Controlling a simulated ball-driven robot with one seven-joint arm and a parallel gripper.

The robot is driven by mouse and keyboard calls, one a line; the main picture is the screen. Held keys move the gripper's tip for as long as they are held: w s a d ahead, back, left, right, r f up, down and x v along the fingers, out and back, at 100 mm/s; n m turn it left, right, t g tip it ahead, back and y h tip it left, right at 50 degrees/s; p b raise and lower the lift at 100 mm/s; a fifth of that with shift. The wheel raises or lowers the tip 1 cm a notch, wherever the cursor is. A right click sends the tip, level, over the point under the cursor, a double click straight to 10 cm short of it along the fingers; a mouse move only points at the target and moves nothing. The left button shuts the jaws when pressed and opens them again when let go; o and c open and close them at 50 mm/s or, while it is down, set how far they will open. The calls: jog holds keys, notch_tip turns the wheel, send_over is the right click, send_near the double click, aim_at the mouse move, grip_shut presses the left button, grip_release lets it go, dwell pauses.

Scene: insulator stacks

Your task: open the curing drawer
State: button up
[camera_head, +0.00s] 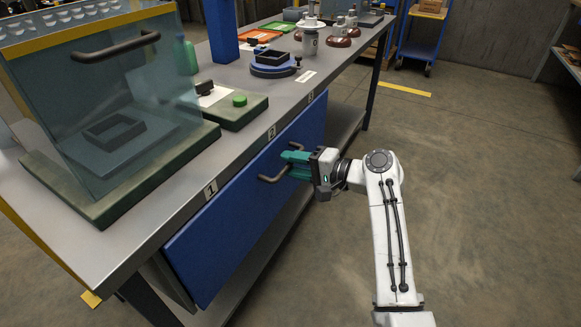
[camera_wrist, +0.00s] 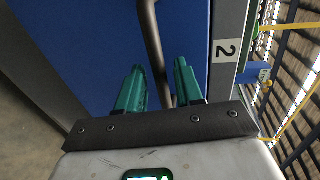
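The curing drawer has a wide blue front (camera_head: 232,222) under the bench top, close to the bench edge, with no open interior showing. Its dark bar handle (camera_head: 272,178) stands out from the front, partly hidden by my gripper. My gripper (camera_head: 292,163) has teal fingers and is at the handle, reaching in from the right. In the wrist view, the handle bar (camera_wrist: 153,40) runs down between the two separated fingers of my gripper (camera_wrist: 159,68). Gaps show beside the bar, so the fingers are open around it. The blue front (camera_wrist: 90,40) fills the area behind.
The grey bench top (camera_head: 160,215) carries a glass-fronted box (camera_head: 105,110) with its own dark handle, a green-button control box (camera_head: 238,108) and a blue round fixture (camera_head: 272,67). Number labels mark the bench edge. Open floor (camera_head: 480,200) lies right of the bench.

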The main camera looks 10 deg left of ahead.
jog(key=shift+w+a+f, duration=0.1)
jog(key=shift+w+a, duration=0.05)
jog(key=shift+a, duration=0.45)
grip_shut()
